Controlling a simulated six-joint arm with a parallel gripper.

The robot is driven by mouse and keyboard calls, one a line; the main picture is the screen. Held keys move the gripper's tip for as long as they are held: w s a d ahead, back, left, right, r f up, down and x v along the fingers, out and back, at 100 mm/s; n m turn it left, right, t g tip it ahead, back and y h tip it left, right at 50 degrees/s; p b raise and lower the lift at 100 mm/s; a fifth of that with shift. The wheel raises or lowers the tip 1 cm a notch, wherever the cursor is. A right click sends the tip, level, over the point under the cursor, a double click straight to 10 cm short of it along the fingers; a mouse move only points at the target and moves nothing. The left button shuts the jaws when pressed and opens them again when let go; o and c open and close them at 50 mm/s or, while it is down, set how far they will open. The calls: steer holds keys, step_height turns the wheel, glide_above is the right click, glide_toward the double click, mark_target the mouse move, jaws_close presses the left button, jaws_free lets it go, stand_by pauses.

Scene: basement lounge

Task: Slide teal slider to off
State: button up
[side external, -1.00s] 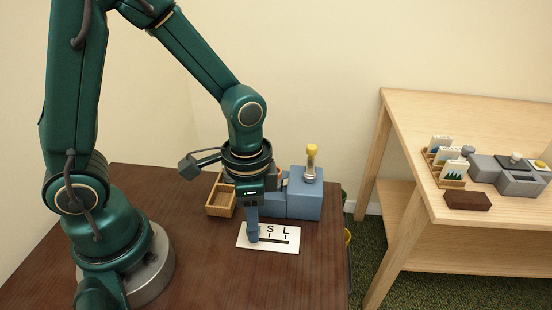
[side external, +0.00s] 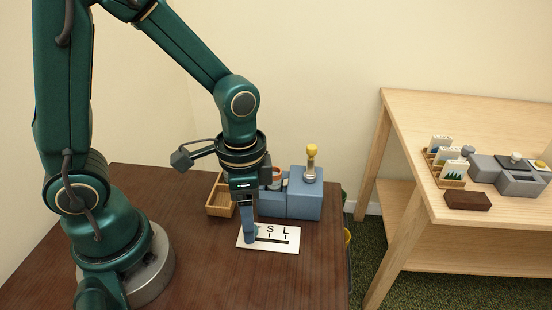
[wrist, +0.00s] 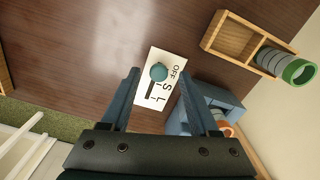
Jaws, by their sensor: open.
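The white slider plate (side external: 284,247) lies on the dark wooden table, marked with letters and a dark slot. In the wrist view the plate (wrist: 142,98) shows OFF, S and L beside the slot. The teal slider's round knob (wrist: 159,72) is at the slot's OFF end, beside the word OFF. My gripper (side external: 251,241) is low over the plate's left end, pointing down. In the wrist view my gripper (wrist: 159,70) is open, with one finger on each side of the knob. I cannot tell whether the fingers touch it. In the side view they hide most of it.
A wooden divided tray (side external: 220,207) and a blue box (side external: 306,196) with a yellow-topped post (side external: 312,152) stand behind the plate. The dark table (side external: 205,270) is clear in front. A light wooden table (side external: 408,115) stands at the right, apart.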

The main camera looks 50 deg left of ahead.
steer(key=shift+r, duration=1.95)
steer(key=shift+r, duration=0.15)
steer(key=s+a+r+n+t, duration=0.2)
steer(key=s+r+n+t, duration=0.2)
steer(key=r, duration=0.4)
steer(key=shift+a+n+t, duration=0.3)
steer(key=shift+n+t, duration=0.5)
steer(key=shift+n, duration=0.2)
